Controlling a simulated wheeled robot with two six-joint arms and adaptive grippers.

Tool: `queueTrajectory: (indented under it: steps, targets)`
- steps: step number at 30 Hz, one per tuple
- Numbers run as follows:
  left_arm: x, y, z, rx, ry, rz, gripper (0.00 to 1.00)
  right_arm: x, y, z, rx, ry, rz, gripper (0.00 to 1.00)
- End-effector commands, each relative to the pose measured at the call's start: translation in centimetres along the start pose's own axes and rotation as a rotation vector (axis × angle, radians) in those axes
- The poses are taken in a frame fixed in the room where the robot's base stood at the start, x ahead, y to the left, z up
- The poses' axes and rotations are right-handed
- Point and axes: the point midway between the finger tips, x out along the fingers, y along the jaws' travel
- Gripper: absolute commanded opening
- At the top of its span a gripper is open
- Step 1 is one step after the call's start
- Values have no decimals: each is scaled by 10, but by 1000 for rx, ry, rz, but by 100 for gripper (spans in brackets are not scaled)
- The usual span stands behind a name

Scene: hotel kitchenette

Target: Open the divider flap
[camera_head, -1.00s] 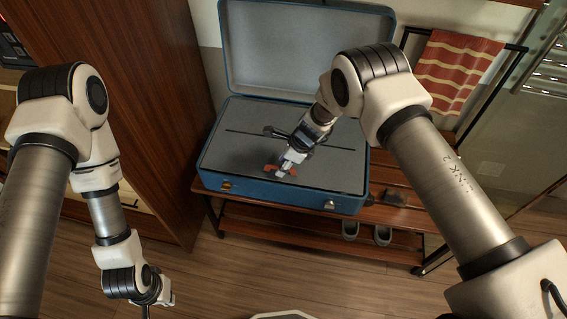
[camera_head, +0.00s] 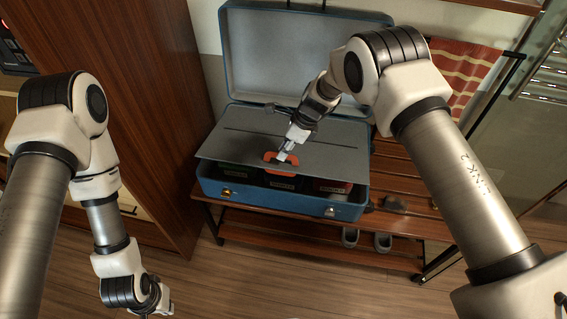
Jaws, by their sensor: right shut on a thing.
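The blue suitcase (camera_head: 270,202) stands on a wooden rack with its lid (camera_head: 285,50) up. Its grey divider flap (camera_head: 225,148) is tilted, with the front edge raised well above the case's front wall. An orange-red pull tab (camera_head: 270,157) sits at the flap's front edge. My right gripper (camera_head: 284,157) is shut on this tab; its fingertips partly cover it. Under the flap, several dark and coloured packs (camera_head: 282,182) show in the case. My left gripper (camera_head: 150,303) hangs low at the bottom left, apart from the case; its fingers are too small and cut off to read.
The wooden rack (camera_head: 240,222) has a lower shelf with a pair of grey slippers (camera_head: 382,242). A red striped towel (camera_head: 465,70) hangs at the right. A tall brown wooden cabinet (camera_head: 150,100) stands left of the case. The floor in front is clear.

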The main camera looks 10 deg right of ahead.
Motion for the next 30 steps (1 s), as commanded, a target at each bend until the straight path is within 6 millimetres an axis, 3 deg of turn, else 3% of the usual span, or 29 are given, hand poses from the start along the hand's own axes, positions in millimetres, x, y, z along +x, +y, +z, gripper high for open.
queueTrajectory:
  steps: [3,12,19,30]
  targets:
    - [-6,0,0,0,0,0,0,-30,-15,13,-4,-5,-18,0]
    - [-7,0,0,0,0,0,0,-75,-44,31,-4,-5,-22,0]
    - [-6,0,0,0,0,0,0,-90,-56,36,-1,-5,-21,0]
    - [-6,0,0,0,0,0,0,-92,-57,37,-1,-2,-16,0]
